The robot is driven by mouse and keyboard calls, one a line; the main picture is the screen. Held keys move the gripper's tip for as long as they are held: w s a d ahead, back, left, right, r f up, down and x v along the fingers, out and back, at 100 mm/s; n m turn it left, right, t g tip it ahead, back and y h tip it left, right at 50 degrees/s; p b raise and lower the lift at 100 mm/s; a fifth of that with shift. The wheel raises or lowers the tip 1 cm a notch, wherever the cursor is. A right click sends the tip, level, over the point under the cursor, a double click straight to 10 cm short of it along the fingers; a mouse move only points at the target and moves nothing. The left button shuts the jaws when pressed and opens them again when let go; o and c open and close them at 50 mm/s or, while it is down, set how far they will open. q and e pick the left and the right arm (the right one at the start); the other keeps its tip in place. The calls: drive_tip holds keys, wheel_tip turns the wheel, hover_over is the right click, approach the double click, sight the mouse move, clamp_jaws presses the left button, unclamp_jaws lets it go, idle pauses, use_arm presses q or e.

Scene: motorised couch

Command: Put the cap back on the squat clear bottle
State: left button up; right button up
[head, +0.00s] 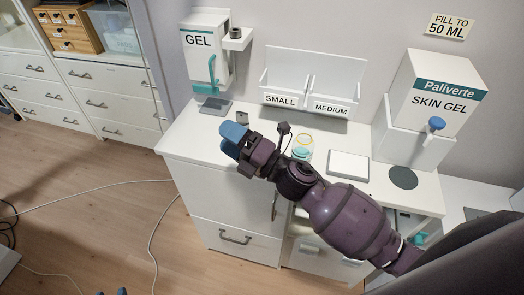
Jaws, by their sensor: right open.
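A small clear bottle (304,142) stands on the white counter, just behind my right wrist. A yellowish ring shows at its top and teal low down; my arm partly hides it. I cannot make out the cap for certain. My right arm reaches in from the lower right across the counter front. Its gripper (234,138) has blue fingers, is open, and is over the counter's front left part, left of the bottle. I see nothing held in it. Only two blue fingertips of my left gripper (111,292) show at the bottom edge, apart, over the floor.
On the counter (190,138) stand a GEL dispenser (205,60), a SMALL/MEDIUM holder (312,85), a white tray (348,166) and a Paliverte SKIN GEL box (435,90) with a blue-tipped spout. A small dark item (242,117) lies behind my right gripper. Cables cross the floor.

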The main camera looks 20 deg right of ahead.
drive_tip(key=s+a+f+n+g+h, duration=0.1)
drive_tip(key=a+f+n+g, duration=0.15)
drive_tip(key=n+g, duration=0.75)
drive_tip(key=a+f+n+g+h, duration=0.15)
drive_tip(key=a+n+g, duration=0.35)
drive_tip(key=n, duration=0.9)
use_arm(q)
drive_tip(key=shift+s+d+r, duration=0.15)
drive_tip(key=shift+d+r, duration=0.05)
drive_tip(key=shift+d, duration=0.1)
use_arm(e)
drive_tip(key=w+d+n+h, duration=0.3)
drive_tip(key=d+h, duration=0.3)
drive_tip(key=d, duration=0.2)
drive_tip(key=w+d+n+h, duration=0.4)
drive_tip(key=w+d+h, duration=0.2)
drive_tip(key=d, duration=0.2)
drive_tip(key=shift+w+d+f+h, duration=0.15)
drive_tip(key=shift+d+f+h, duration=0.1)
drive_tip(key=shift+f+h, duration=0.15)
drive_tip(key=shift+f, duration=0.1)
drive_tip(key=shift+f, duration=0.6)
use_arm(q)
drive_tip(key=shift+s+p, duration=0.3)
drive_tip(key=shift+p, duration=0.15)
use_arm(e)
drive_tip(key=shift+f, duration=2.1)
